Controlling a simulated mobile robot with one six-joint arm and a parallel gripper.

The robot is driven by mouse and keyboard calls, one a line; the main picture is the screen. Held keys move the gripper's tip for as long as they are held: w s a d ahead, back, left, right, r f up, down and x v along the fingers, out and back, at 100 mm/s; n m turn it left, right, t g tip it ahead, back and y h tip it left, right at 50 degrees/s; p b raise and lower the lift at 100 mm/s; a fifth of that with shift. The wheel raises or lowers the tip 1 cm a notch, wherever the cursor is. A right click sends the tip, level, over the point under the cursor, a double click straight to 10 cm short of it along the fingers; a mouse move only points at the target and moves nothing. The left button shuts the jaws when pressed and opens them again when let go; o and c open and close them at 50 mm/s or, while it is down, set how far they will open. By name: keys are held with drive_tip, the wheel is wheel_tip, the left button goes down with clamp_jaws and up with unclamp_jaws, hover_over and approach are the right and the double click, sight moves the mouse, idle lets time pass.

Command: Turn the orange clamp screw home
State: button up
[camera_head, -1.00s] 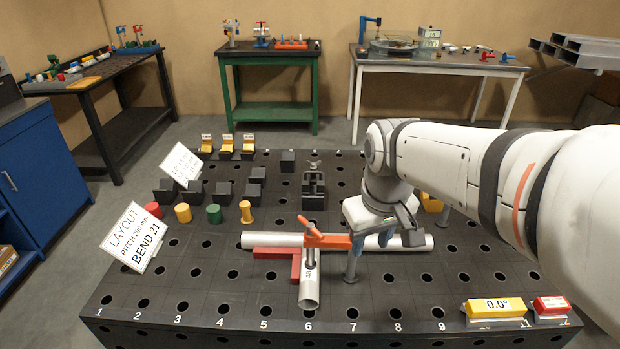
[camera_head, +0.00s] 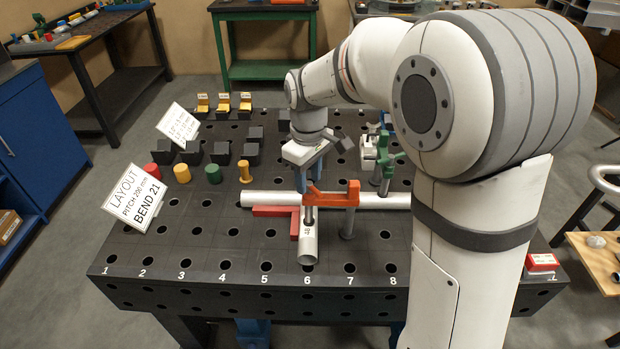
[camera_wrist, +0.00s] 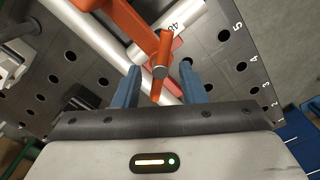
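The orange clamp (camera_head: 335,199) stands on a grey post on the perforated table (camera_head: 200,245). Its arm reaches left over a short pale tube (camera_head: 308,243). The orange screw handle (camera_head: 312,190) is at the left end of that arm, partly hidden by my gripper in the head view. My gripper (camera_head: 308,183) points down at the handle. In the wrist view, the blue fingers (camera_wrist: 159,75) stand apart, with the orange handle (camera_wrist: 160,88) between them. Gaps show on both sides of it. Whether the screw's foot presses on the tube cannot be told.
A long pale tube (camera_head: 270,199) lies crosswise behind the short one, with red stops (camera_head: 275,211) beside them. A green clamp (camera_head: 384,160) stands to the right behind. Coloured cylinders (camera_head: 213,174) and black blocks stand at left. The table's front left is clear.

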drive_tip(key=shift+f, duration=0.6)
clamp_jaws()
